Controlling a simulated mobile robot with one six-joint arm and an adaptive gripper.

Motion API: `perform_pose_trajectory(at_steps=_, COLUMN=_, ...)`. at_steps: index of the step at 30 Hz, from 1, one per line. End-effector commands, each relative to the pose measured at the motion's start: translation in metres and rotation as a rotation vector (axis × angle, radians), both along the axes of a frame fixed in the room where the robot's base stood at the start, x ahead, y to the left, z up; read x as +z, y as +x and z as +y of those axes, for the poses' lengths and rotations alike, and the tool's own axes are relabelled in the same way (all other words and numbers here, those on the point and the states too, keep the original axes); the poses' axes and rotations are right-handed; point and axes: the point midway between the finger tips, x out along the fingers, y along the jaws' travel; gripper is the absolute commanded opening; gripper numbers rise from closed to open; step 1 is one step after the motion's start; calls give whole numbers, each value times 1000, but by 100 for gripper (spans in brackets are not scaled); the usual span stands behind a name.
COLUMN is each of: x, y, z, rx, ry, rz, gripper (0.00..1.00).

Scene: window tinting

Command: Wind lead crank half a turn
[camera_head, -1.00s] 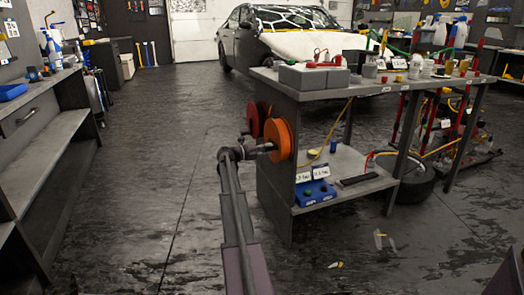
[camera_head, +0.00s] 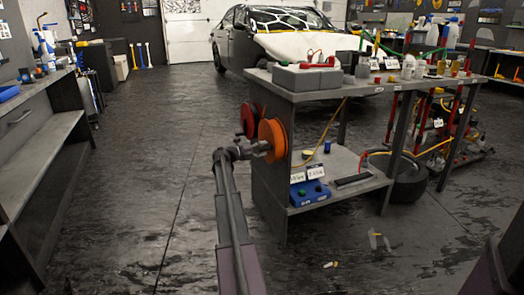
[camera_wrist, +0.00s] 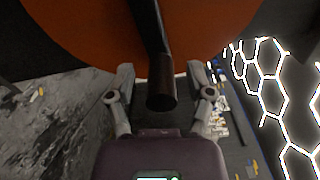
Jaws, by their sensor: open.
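An orange reel (camera_head: 272,138) is mounted on the left end of the workbench, with a red reel (camera_head: 249,120) behind it. In the wrist view the orange reel (camera_wrist: 90,30) fills the top. A dark crank arm (camera_wrist: 147,25) crosses its face and ends in a dark cylindrical handle (camera_wrist: 162,82) pointing toward my wrist camera. My gripper (camera_wrist: 160,95) is open, with one finger on each side of the handle. Gaps show between the handle and both fingers. In the head view my gripper (camera_head: 258,147) is small and dark, close in front of the orange reel.
A second bench (camera_head: 45,150) stands left. The floor between is clear.

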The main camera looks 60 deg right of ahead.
Motion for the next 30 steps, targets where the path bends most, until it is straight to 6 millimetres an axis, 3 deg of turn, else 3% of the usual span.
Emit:
perform_pose_trajectory(at_steps=11, x=0, y=8, z=11, rx=2, ry=1, rz=0, gripper=68)
perform_pose_trajectory(at_steps=30, x=0, y=63, z=83, rx=1, ry=0, rz=0, gripper=68)
